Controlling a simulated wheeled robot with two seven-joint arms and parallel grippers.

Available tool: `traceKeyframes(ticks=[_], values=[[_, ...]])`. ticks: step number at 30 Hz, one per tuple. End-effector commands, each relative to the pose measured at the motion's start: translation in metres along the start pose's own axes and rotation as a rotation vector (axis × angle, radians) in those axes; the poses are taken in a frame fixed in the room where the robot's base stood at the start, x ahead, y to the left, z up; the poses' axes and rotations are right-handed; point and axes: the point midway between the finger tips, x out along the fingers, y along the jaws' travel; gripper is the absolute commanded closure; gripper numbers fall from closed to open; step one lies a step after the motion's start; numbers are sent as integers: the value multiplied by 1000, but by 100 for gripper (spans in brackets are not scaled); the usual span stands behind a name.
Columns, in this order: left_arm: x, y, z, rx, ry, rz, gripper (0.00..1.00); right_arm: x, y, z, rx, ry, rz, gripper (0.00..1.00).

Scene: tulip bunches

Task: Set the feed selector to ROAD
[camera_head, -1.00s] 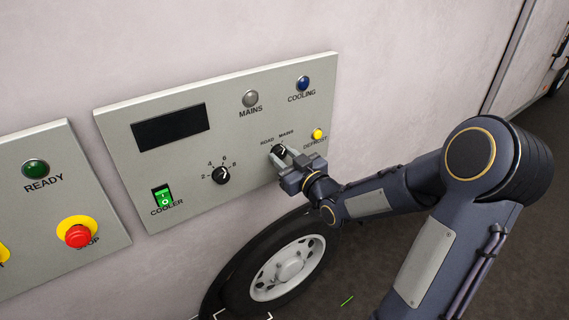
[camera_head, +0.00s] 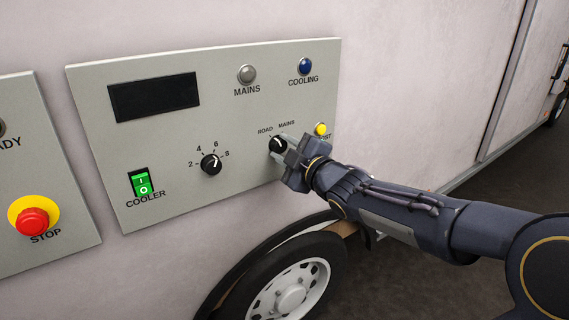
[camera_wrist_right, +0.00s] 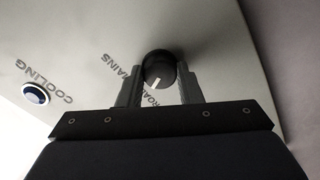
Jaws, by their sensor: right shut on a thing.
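The feed selector (camera_head: 276,145) is a round black knob with a white pointer mark, under the words ROAD and MAINS. In the head view its mark leans up and left, to the ROAD side. In the right wrist view the knob (camera_wrist_right: 158,66) sits between the fingers, and its white mark points toward the ROAD lettering. My right gripper (camera_head: 284,146) is shut on the knob from the right, with its fingers (camera_wrist_right: 160,80) on either side. The gripper covers part of the knob. My left gripper is not in view.
The grey panel (camera_head: 235,115) also has a dial (camera_head: 211,164), a green COOLER switch (camera_head: 141,183), a MAINS lamp (camera_head: 247,75), a blue COOLING lamp (camera_head: 305,66) and a yellow DEFROST button (camera_head: 320,129) close above my gripper. A red STOP button (camera_head: 33,221) is at left.

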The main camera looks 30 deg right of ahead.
Motion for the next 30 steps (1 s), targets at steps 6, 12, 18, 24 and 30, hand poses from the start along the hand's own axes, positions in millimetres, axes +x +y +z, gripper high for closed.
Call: traceKeyframes(ticks=[6, 12, 18, 24, 30], values=[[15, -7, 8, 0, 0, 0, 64, 0, -3, 2, -125, 0, -1, 91], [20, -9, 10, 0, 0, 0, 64, 0, -1, 1, -188, 0, -1, 91], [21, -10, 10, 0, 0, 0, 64, 0, 0, 0, -211, -1, -2, 91], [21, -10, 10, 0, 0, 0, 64, 0, 0, 0, -214, -1, -2, 91], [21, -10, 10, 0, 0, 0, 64, 0, 0, 0, -214, 0, -2, 63]])
